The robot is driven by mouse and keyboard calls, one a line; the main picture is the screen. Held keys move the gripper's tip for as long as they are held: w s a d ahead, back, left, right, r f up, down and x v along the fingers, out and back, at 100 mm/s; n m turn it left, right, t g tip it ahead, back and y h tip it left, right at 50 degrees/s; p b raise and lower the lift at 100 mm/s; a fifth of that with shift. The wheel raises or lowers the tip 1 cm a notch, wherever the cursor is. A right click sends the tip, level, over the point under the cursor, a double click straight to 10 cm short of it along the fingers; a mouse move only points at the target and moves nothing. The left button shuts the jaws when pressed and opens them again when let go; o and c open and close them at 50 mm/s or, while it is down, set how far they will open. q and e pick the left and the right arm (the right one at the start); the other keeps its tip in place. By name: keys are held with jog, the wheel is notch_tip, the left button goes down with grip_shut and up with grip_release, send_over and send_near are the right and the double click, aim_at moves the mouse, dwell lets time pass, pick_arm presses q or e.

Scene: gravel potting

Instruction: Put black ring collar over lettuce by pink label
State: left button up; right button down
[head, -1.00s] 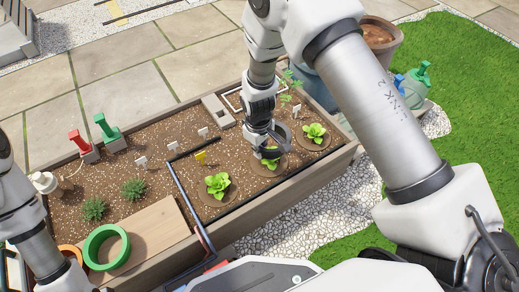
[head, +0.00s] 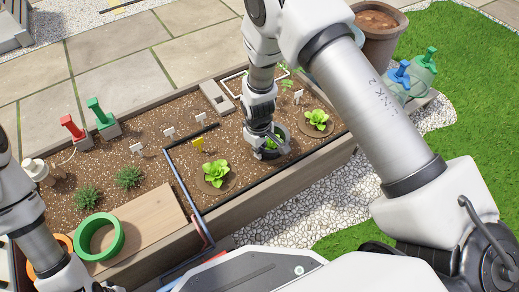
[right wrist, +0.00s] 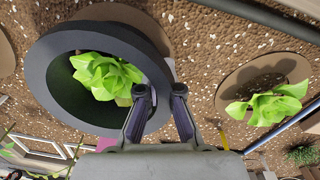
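The black ring collar (head: 286,134) is at the middle lettuce (head: 270,146) in the head view. In the right wrist view the collar (right wrist: 62,50) encircles the leafy lettuce (right wrist: 103,76); whether its base touches the soil I cannot tell. My right gripper (right wrist: 162,92) has one finger inside the collar and one outside, shut on its wall. A small pink patch, likely the pink label (right wrist: 123,101), shows beside the inner finger; in the head view my gripper hides that spot. My left arm enters at the left, its gripper out of view.
A lettuce by the yellow label (head: 197,143) stands to the left, another lettuce (head: 318,119) to the right. A green ring (head: 82,236) lies on a wooden board (head: 150,222). Dark pipe dividers and the planter's wooden rim (head: 300,165) border the soil.

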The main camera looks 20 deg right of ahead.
jog(key=shift+f, duration=0.3)
